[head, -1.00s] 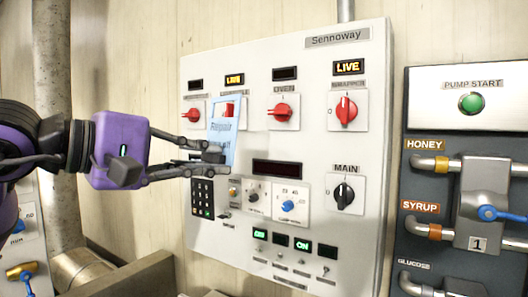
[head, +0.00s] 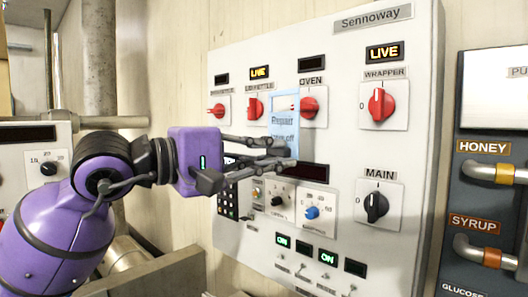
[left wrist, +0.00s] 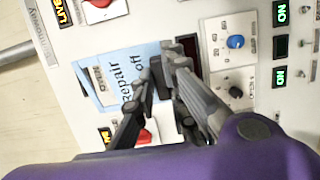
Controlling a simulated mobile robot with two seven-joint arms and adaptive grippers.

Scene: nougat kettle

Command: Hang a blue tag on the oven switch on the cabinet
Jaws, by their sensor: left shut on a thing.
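The light blue tag (head: 283,121), with "Repair" and "off" lettered on it and a cut-out near its top, is upright before the cabinet panel (head: 240,70). My left gripper (head: 285,152) is shut on the tag's lower part. The oven switch (head: 309,106), a red knob on a white plate under the "OVEN" label, is just right of the tag, which overlaps its plate's left side. I cannot tell whether they touch. In the left wrist view the tag (left wrist: 118,68) is between my fingers (left wrist: 158,80), and the oven switch is hidden. My right gripper is not in view.
The kettle switch (head: 255,107) is left of the tag, the wrapper switch (head: 382,104) to the right. Below are the main switch (head: 376,206), a keypad (head: 228,200) and lit "ON" displays (head: 303,247). Honey and syrup pipes (head: 490,172) stand at the right.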

